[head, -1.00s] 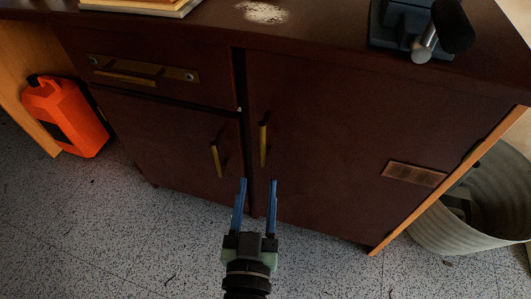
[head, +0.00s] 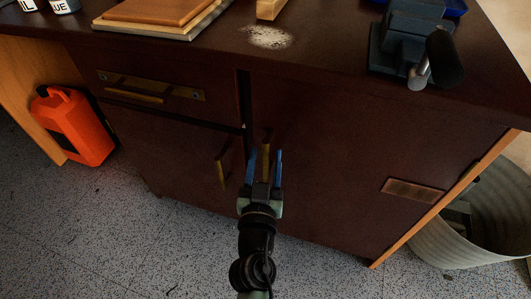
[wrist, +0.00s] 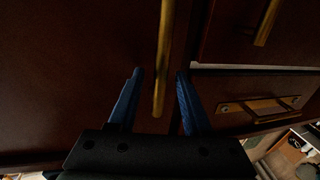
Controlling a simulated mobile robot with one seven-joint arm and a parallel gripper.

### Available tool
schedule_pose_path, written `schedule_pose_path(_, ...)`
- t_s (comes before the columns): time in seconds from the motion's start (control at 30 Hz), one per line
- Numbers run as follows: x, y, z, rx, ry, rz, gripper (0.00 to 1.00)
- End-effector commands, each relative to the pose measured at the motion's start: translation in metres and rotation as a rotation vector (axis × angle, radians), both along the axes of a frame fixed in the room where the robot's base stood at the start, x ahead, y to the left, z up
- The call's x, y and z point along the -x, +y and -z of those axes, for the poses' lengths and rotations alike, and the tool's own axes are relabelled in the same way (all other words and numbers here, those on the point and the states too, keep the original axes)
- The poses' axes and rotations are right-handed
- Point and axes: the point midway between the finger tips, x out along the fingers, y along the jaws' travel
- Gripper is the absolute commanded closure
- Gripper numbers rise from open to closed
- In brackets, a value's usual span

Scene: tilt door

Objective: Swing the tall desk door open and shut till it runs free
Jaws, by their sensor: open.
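The tall desk door (head: 335,165) is dark brown and fills the right part of the desk front; it looks shut. Its upright brass bar handle (head: 266,140) is near its left edge. My gripper (head: 265,155) is open, with one blue finger on each side of this handle. In the wrist view the tall door (wrist: 70,70) lies on the left, and the handle (wrist: 163,60) runs down between the open fingers (wrist: 160,73). I see no finger closed on it. Whether a finger touches it I cannot tell.
A smaller door with a brass handle (head: 221,168) and a drawer (head: 150,88) are left of the tall door. A metal bin (head: 470,225) stands by the desk's right side, an orange canister (head: 75,130) at the left. A vise (head: 410,45) sits on top. The front floor is clear.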

Motion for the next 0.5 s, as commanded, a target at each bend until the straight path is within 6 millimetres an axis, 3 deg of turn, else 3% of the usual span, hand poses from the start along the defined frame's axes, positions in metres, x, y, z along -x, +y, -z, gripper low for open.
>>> schedule_pose_path(0.4,-0.0073,-0.0004,-0.0001,0.000,0.000,-0.001,0.51)
schedule_pose_path(0.5,-0.0072,-0.0004,-0.0001,0.000,0.000,-0.001,0.69)
